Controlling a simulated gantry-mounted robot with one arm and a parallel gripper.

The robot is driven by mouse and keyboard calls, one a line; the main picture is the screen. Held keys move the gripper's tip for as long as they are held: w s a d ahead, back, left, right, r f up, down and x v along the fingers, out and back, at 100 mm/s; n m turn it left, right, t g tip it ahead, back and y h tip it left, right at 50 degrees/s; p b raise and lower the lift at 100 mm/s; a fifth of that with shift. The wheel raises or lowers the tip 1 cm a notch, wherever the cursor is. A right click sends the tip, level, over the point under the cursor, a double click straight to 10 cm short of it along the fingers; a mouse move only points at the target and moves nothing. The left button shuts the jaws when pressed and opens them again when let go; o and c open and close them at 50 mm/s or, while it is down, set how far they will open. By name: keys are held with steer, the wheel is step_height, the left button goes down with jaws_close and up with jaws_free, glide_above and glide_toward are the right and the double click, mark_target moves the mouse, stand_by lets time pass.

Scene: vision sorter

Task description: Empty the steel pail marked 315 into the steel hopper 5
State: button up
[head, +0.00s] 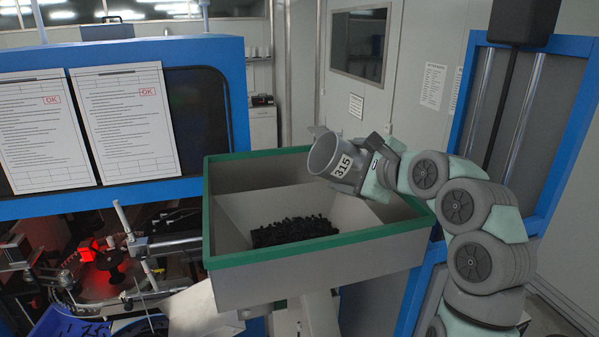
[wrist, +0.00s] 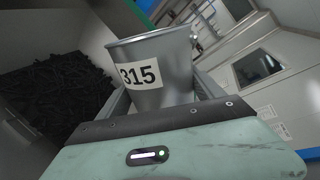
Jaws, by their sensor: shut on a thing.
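The steel pail marked 315 (head: 325,156) is held over the back right part of the hopper, tilted with its mouth to the left. My gripper (head: 352,165) is shut on the pail from the right. In the wrist view the pail (wrist: 160,62) shows its label between my gripper's fingers (wrist: 155,100), and its inside is hidden there. The steel hopper (head: 315,279) has a green rim and sloped grey walls. Dark small parts (head: 292,231) lie in a heap at its bottom, and they also show in the wrist view (wrist: 55,95). No parts are seen falling.
A blue-framed machine with two paper sheets (head: 125,122) stands left of the hopper. A red-lit mechanism (head: 108,262) and a blue bin (head: 65,325) are below it. A blue upright frame (head: 580,130) stands at the right. The air above the hopper's left side is clear.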

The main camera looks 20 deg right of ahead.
mark_target(358, 149)
steer(key=shift+f+m+y+p, duration=0.45)
steer(key=shift+m+p, duration=0.25)
steer(key=shift+p, duration=0.5)
steer(key=shift+f+m+t+y, duration=0.25)
steer(key=shift+f+m+t, duration=0.05)
steer(key=shift+m, duration=0.1)
steer(key=r+m, duration=0.1)
steer(key=d+r+m+y, duration=0.1)
steer(key=r, duration=0.1)
steer(key=d+r+m+t, duration=0.1)
steer(key=r, duration=0.1)
steer(key=shift+b, duration=0.3)
steer(key=shift+d+r+m+y, duration=0.3)
steer(key=shift+m+y, duration=0.1)
steer(key=shift+m, duration=0.2)
steer(key=shift+d+m+t, duration=0.25)
steer(key=shift+m+t, duration=0.15)
steer(key=shift+m, duration=0.1)
steer(key=shift+d+r+m+t+y, duration=0.3)
steer(key=shift+r+m+t, duration=0.1)
steer(key=shift+m, duration=0.5)
